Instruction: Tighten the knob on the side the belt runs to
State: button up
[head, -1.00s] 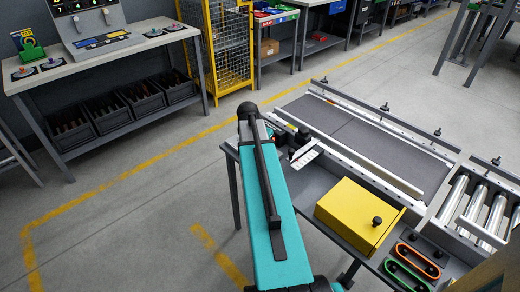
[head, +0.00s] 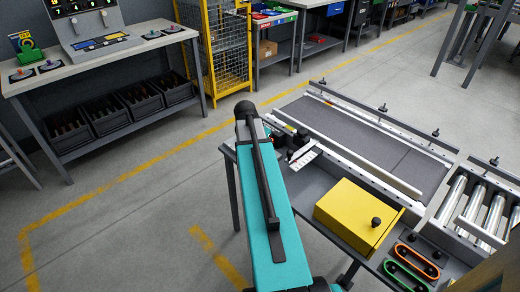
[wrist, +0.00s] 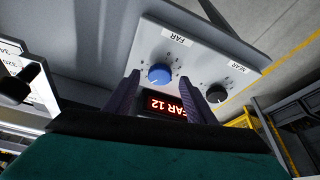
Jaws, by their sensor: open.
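The black knob is right of the right finger. In the head view the dark belt (head: 365,135) lies between pale rails. My gripper is mostly hidden there behind my teal arm.
A yellow box (head: 352,212) with a black knob stands on the conveyor's front shelf, near green and orange oval handles (head: 412,262). Metal rollers (head: 482,208) adjoin the belt's right end. A workbench (head: 110,55) and yellow cage (head: 210,50) stand behind open floor.

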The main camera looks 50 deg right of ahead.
jog(key=b+v, duration=0.1)
jog(key=v, duration=1.1)
jog(key=shift+r, duration=0.2)
dwell(0.4)
